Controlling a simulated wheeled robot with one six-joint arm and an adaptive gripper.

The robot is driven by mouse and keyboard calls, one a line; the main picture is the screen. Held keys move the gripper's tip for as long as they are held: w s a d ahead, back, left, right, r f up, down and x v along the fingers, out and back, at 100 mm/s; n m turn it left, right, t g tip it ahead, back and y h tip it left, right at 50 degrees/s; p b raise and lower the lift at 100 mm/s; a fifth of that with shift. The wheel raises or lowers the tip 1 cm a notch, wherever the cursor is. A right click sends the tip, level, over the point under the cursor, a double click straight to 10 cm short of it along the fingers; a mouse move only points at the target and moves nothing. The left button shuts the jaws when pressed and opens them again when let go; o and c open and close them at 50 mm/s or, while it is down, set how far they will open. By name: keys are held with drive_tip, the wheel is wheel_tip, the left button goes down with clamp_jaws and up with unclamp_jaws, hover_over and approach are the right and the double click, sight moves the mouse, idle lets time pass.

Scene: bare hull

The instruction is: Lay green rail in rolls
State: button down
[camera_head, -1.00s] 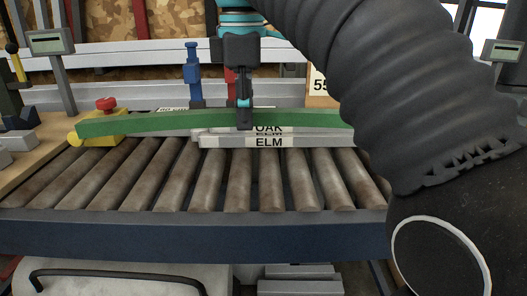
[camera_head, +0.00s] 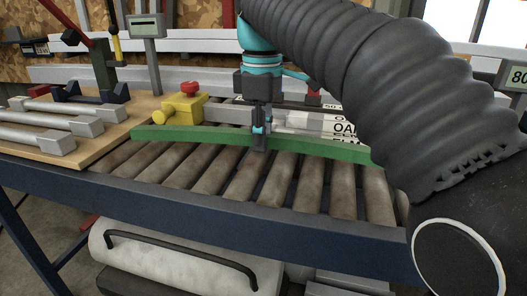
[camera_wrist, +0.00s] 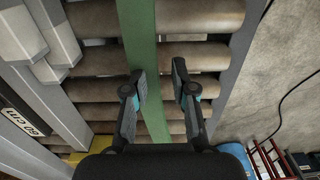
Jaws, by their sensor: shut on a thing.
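The green rail (camera_head: 195,135) is a long, slightly bowed bar lying crosswise over the roller bed (camera_head: 247,185). It is at or just above the brown rollers; I cannot tell whether it touches them. My gripper (camera_head: 259,143) points down and is shut on the rail near its middle. My arm hides the bed's right part and the rail's right end.
Pale bars labelled OAK (camera_head: 300,122) lie behind the rail. A yellow block with a red knob (camera_head: 184,108) stands at the bed's back left. A wooden board (camera_head: 95,148) with metal bars is at left. A blue side beam (camera_head: 200,205) edges the bed in front.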

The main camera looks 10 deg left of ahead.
drive_tip(key=shift+f+b, duration=0.35)
drive_tip(key=shift+f, duration=1.45)
drive_tip(key=shift+f, duration=0.15)
drive_tip(key=c, duration=0.9)
unclamp_jaws()
drive_tip(key=shift+c, duration=0.2)
